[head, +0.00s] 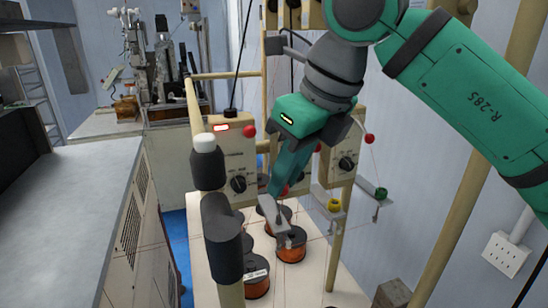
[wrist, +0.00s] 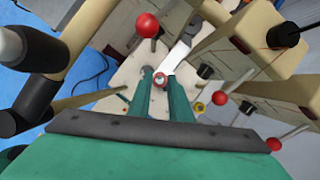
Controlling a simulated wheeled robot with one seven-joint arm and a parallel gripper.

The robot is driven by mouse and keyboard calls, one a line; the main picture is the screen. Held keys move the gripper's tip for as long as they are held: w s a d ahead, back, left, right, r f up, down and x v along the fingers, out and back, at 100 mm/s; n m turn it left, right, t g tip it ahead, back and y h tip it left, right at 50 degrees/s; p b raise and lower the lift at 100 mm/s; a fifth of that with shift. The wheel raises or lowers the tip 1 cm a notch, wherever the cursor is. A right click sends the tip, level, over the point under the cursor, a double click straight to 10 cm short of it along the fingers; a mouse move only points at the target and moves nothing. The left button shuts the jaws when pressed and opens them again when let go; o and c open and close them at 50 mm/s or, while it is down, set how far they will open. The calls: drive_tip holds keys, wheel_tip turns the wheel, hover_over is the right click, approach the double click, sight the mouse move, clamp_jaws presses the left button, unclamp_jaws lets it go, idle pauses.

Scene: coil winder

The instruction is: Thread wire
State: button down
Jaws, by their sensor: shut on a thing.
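My gripper (head: 273,192) points down in front of the winder frame. Spools of orange copper wire (head: 291,252) stand on the pale base below. Thin reddish wire lines run up the frame. A yellow guide wheel (head: 333,205) and a green one (head: 381,193) sit to the right.
Beige control boxes (head: 238,160) with black dials stand behind. Red balls (head: 249,131) stick out near them. A post with a black sleeve (head: 222,235) rises close in front on the left. A grey-topped cabinet (head: 70,190) fills the left side.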

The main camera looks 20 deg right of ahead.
sight(279, 216)
drive_tip(key=shift+w+f, duration=0.2)
drive_tip(key=shift+f, duration=1.05)
drive_tip(key=shift+w+f, duration=0.15)
drive_tip(key=shift+f, duration=1.1)
drive_tip(key=shift+f, duration=0.95)
drive_tip(key=c, duration=1.5)
unclamp_jaws()
drive_tip(key=shift+c, duration=0.2)
drive_tip(key=v, duration=1)
drive_tip(key=shift+r, duration=0.35)
drive_tip(key=shift+s, duration=0.15)
